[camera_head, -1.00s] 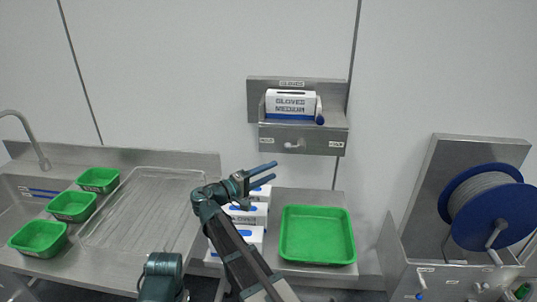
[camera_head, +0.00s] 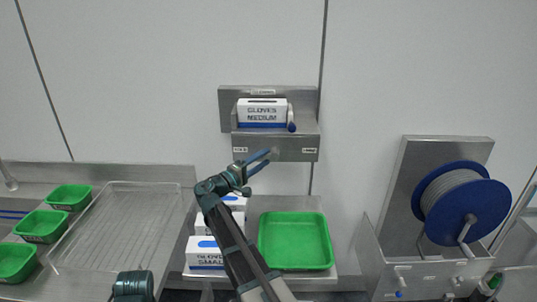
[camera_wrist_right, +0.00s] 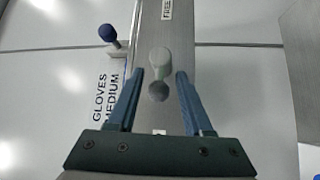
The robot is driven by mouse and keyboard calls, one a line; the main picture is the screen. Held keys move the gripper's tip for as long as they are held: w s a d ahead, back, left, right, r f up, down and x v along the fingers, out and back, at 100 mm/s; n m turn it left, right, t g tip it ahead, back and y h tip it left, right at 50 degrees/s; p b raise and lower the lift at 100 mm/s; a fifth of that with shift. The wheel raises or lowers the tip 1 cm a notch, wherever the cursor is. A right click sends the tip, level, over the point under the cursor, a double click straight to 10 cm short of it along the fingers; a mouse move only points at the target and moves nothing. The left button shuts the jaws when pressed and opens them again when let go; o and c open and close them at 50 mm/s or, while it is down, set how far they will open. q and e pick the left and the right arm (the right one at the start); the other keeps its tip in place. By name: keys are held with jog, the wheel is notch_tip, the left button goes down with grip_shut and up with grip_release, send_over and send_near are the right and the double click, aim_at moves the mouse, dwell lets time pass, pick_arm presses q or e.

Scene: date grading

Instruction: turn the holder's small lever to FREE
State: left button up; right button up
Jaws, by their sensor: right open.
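The metal holder (camera_head: 303,142) is on the wall with a glove box (camera_head: 262,112) marked GLOVES MEDIUM in it. My right gripper (camera_head: 266,158) is open in front of the holder's lower front, which hides the small lever there in the head view. In the right wrist view the small pale grey lever (camera_wrist_right: 158,68) shows between the open fingers of my gripper (camera_wrist_right: 160,74); I cannot tell if they touch it. A FREE label (camera_wrist_right: 167,10) is beyond it, at the top of that view. Another label is partly hidden by the gripper.
A blue-knobbed handle (camera_head: 291,124) stands beside the glove box. Below are a green tray (camera_head: 329,241) and stacked white glove boxes (camera_head: 203,256). A blue cable reel (camera_head: 487,212) is at right, and a clear tray (camera_head: 68,262) with green bins at left.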

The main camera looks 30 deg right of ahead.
aim_at(269, 155)
jog(key=shift+x, duration=1.5)
grip_shut()
